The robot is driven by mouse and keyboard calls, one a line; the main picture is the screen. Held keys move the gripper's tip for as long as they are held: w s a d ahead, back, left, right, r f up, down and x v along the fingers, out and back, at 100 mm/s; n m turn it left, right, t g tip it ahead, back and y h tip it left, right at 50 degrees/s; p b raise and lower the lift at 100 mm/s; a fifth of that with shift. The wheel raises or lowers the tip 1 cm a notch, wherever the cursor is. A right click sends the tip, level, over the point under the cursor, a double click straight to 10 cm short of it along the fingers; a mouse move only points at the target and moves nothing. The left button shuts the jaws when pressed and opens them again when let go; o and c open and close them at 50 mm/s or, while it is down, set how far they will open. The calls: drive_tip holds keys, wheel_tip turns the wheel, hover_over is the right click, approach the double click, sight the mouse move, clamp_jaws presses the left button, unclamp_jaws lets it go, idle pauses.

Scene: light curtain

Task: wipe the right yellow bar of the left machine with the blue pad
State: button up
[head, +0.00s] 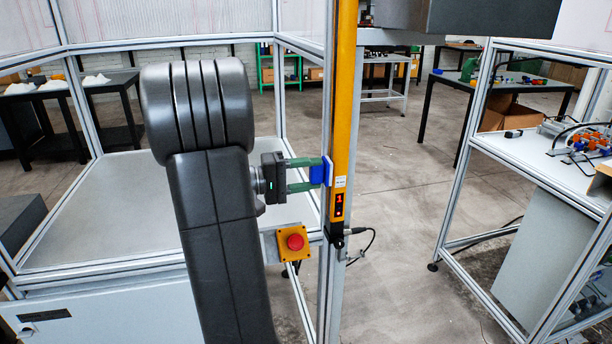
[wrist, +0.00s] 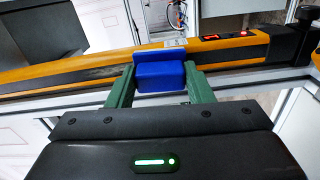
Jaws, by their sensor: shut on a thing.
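The yellow bar (head: 344,110) stands upright on the right front post of the left machine, with a red-lit display near its lower end. My gripper (head: 308,174) has green fingers and is shut on the blue pad (head: 321,172). The pad is at the bar's left side, a little above the display, and appears to touch it. In the wrist view the blue pad (wrist: 160,72) sits between the green fingers against the yellow bar (wrist: 100,69). The bar's surface behind the pad is hidden.
A red emergency button on a yellow box (head: 292,242) is below my gripper. A black cable (head: 365,245) loops from the bar's lower end. The right machine (head: 540,165) stands across a clear strip of floor. My arm hides part of the left machine.

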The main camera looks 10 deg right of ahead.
drive_tip(key=shift+d, duration=0.1)
drive_tip(key=shift+r+p, duration=2.25)
drive_tip(key=shift+r, duration=3.5)
drive_tip(key=shift+w+f, duration=0.1)
drive_tip(key=shift+f+b, duration=0.15)
drive_tip(key=shift+b, duration=0.35)
wheel_tip(320, 180, down, 11)
drive_tip(key=b, duration=1.1)
drive_tip(key=shift+f, duration=0.1)
drive_tip(key=shift+s+r+p, duration=0.15)
drive_tip(key=shift+r+p, duration=1.3)
drive_tip(key=shift+r, duration=1.5)
drive_tip(key=shift+s+r+p, duration=0.1)
drive_tip(key=shift+r+p, duration=1.3)
drive_tip(key=shift+r, duration=1.5)
wheel_tip(320, 180, down, 12)
drive_tip(key=b, duration=1)
drive_tip(key=shift+r+b, duration=0.15)
drive_tip(key=shift+b, duration=0.2)
drive_tip(key=shift+w+d, duration=0.1)
drive_tip(key=shift+w, duration=0.05)
